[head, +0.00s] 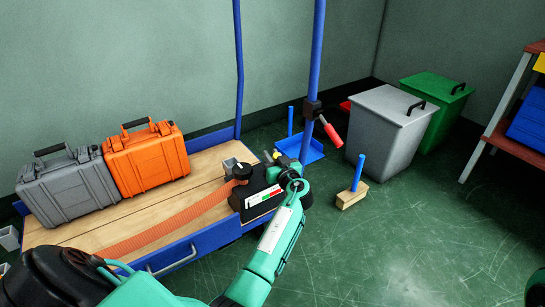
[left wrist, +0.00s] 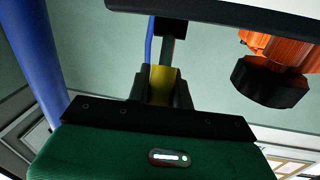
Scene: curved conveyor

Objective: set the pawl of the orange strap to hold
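The orange strap (head: 165,223) runs across the wooden cart deck to a black ratchet (head: 252,204) with a red, white and green label, at the deck's right end. In the left wrist view the ratchet's dark underside (left wrist: 225,14) fills the top, with an orange-and-black knob (left wrist: 268,82) at the right. My left gripper (left wrist: 160,82) is at the ratchet, its dark fingers on both sides of a yellow grip (left wrist: 161,88), apparently the pawl lever's end. The fingers look closed on it. The pawl's setting cannot be read. My right gripper is out of view.
A grey case (head: 68,190) and an orange case (head: 147,160) stand on the cart deck (head: 205,172). Blue cart posts rise behind the ratchet.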

